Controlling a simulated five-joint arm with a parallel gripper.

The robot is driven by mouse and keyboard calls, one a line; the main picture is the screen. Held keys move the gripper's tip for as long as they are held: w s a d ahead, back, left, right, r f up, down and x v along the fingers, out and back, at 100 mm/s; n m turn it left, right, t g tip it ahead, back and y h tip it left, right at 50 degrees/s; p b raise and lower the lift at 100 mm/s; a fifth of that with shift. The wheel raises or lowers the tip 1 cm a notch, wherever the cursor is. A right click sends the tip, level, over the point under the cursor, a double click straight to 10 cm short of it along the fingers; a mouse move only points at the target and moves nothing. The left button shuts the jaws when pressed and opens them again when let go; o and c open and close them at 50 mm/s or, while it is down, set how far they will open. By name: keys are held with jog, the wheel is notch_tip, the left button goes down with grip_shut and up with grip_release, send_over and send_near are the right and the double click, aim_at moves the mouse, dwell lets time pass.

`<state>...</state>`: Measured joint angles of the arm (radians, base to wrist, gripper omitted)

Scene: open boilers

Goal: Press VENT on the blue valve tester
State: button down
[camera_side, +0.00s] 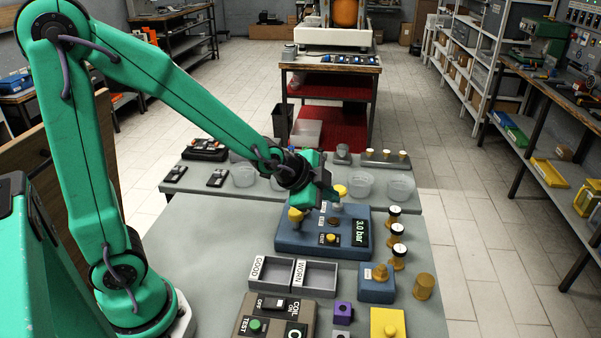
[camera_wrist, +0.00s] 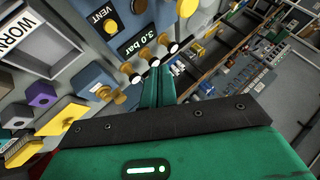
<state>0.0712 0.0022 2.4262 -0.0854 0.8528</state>
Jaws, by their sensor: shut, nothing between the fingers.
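The blue valve tester (camera_side: 290,244) stands on the grey bench, its display (camera_side: 360,233) reading 3.0 bar. A yellow button on a black base (camera_side: 331,239) sits on its front part. In the wrist view the VENT label (camera_wrist: 97,18) lies beside a yellow button (camera_wrist: 110,28), and the display (camera_wrist: 137,37) also shows 3.0 bar. My gripper (camera_side: 326,197) is above the back part of the tester, apart from the VENT button. In the wrist view my gripper (camera_wrist: 163,72) is shut and empty, its fingers together. It partly hides the tester's back fittings in the side view.
The GOOD and WORN trays (camera_side: 293,275) lie in front, with a COIL control box (camera_side: 275,316) nearer. Clear bowls (camera_side: 360,184) sit behind. A blue block with a brass fitting (camera_side: 376,290) is at front right.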

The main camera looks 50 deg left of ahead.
jog(key=shift+f, duration=0.15)
jog(key=shift+f, duration=4.25)
jog(key=shift+d+f, duration=0.1)
jog(key=shift+f, duration=0.8)
jog(key=shift+r, duration=0.2)
dwell(0.4)
jog(key=shift+r, duration=0.7)
jog(key=shift+r, duration=0.1)
jog(key=shift+r, duration=2.4)
